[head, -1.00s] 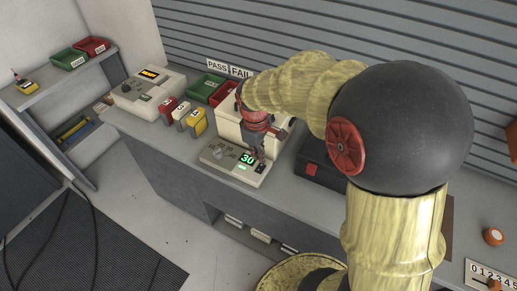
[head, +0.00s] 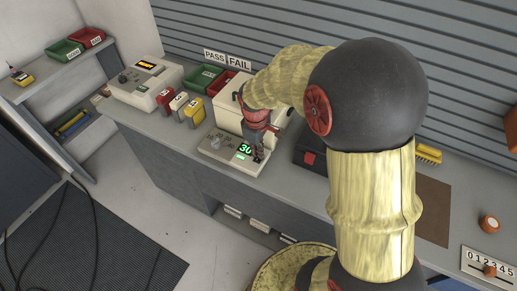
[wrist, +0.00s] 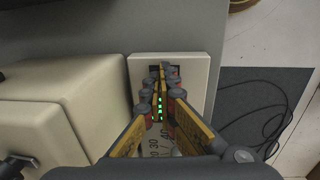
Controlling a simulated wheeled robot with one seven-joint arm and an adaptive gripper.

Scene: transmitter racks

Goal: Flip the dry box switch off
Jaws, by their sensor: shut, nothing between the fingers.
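The dry box control panel (head: 215,153) is a low cream unit with a dial and a green lit display (head: 244,148) reading about 30. Its small black switch (head: 258,159) sits at the panel's right end and is mostly hidden by my fingers. My gripper (head: 258,153) is shut and empty, pointing down at that end, with its tips at or just above the switch. In the wrist view, the shut fingertips (wrist: 163,70) overlap the dark switch area on the panel (wrist: 200,68). I cannot tell whether they touch it or which way the switch is set.
A cream box (head: 228,108) stands right behind the panel. Red, white and yellow blocks (head: 180,103) stand to the left, near another cream instrument (head: 140,88). A dark box with a red square (head: 309,158) is to the right. The counter's front edge is close to the panel.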

